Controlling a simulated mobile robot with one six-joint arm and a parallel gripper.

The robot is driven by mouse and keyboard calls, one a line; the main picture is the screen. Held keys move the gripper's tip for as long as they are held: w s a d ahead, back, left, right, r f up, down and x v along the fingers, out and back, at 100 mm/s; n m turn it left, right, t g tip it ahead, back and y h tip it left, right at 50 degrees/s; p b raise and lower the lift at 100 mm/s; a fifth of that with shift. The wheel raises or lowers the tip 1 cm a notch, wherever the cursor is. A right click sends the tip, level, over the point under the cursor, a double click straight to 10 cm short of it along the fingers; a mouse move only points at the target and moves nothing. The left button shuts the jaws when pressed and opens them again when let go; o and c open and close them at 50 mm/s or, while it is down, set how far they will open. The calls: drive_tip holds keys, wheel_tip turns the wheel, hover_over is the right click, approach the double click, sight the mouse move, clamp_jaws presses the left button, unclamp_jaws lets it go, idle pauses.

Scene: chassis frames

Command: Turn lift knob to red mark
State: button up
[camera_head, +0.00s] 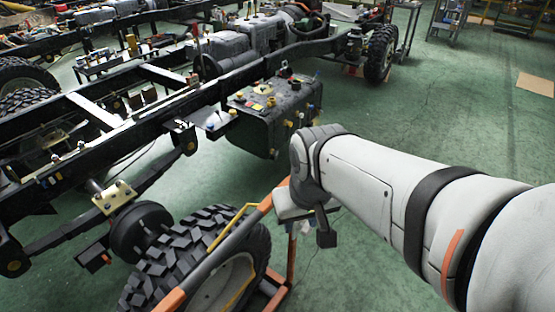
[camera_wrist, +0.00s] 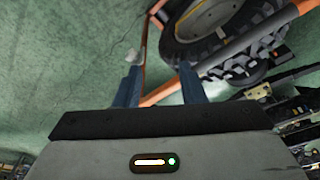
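My gripper (camera_wrist: 159,85) shows in the wrist view as two blue-grey fingers set well apart, with nothing held between them. A small whitish part (camera_wrist: 134,58) shows just beyond the left fingertip, by a thin orange post; I cannot tell whether it is the lift knob or whether it touches the finger. An orange wheel lift frame (camera_head: 291,255) stands around the big tyre (camera_head: 190,265) in the head view, just left of my wrist. It also shows in the wrist view (camera_wrist: 162,92), crossing behind the right finger. I cannot make out a red mark.
The truck chassis (camera_head: 150,125) runs diagonally across the left of the head view. A dark tank (camera_head: 285,115) with coloured fittings hangs on its near side, just beyond my wrist. The green floor (camera_head: 440,110) is clear to the right.

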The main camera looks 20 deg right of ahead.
sight(311, 230)
drive_tip(key=shift+a, duration=0.15)
